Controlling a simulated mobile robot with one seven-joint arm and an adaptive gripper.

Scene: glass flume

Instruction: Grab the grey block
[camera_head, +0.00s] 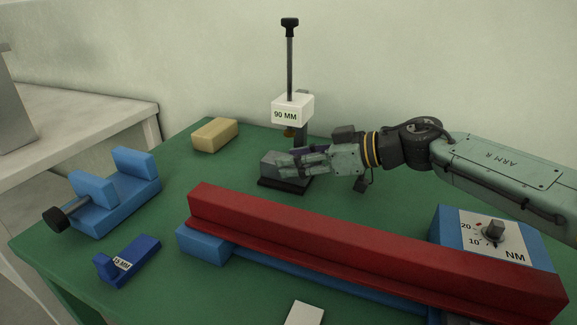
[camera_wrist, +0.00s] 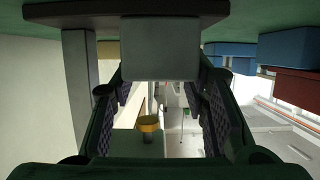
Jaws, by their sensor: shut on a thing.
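The grey block (camera_head: 277,164) is on the dark base plate (camera_head: 285,187) of the stand with the white "90 MM" label. My gripper (camera_head: 300,160) reaches in from the right, with its fingers at the block's right part. In the wrist view the block (camera_wrist: 160,48) sits between the two fingertips, and my gripper (camera_wrist: 160,72) is shut on it. The block appears to touch the base plate, or nearly so. Part of the block is hidden by the fingers in the head view.
The stand's white head (camera_head: 292,108) and brass tip are close above my gripper. A long red bar (camera_head: 370,250) lies in front. A tan block (camera_head: 215,135), a blue vise (camera_head: 115,190), a small blue gauge (camera_head: 128,260) and a dial box (camera_head: 492,235) stand around.

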